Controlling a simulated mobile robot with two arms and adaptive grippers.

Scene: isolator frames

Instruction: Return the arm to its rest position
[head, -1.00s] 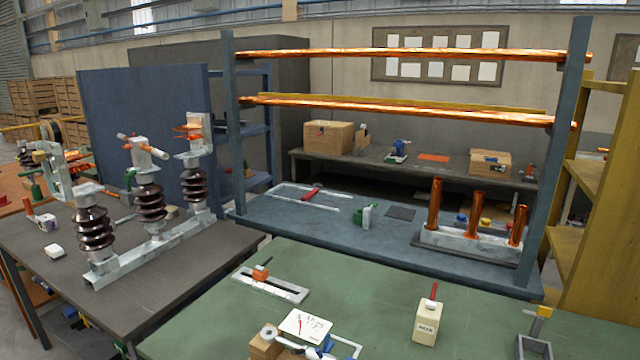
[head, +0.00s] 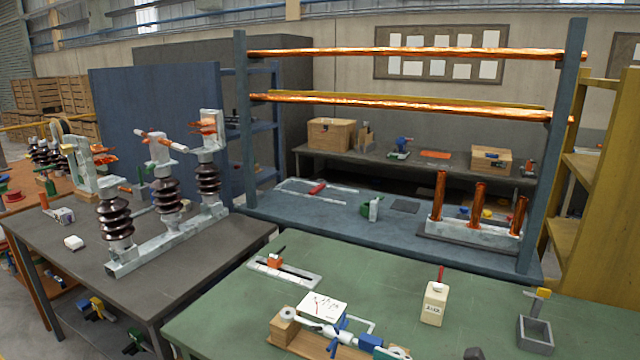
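Neither of my grippers and no clear part of my arms shows in the head view. The isolator frame (head: 170,245) lies on the dark table at the left. It carries three brown ribbed insulators: near (head: 115,220), middle (head: 167,190) and far (head: 208,180). Pale metal fittings with copper-coloured parts top the insulators, and all three stand upright. Small dark shapes (head: 473,353) cut by the bottom edge are too little shown to name.
The green bench (head: 400,275) in front holds a slotted plate (head: 285,272), a white dial meter (head: 321,305), a cream box (head: 434,303) and a grey open box (head: 535,335). A blue rack (head: 335,215) with copper bars stands behind. A yellow shelf (head: 590,180) is at the right.

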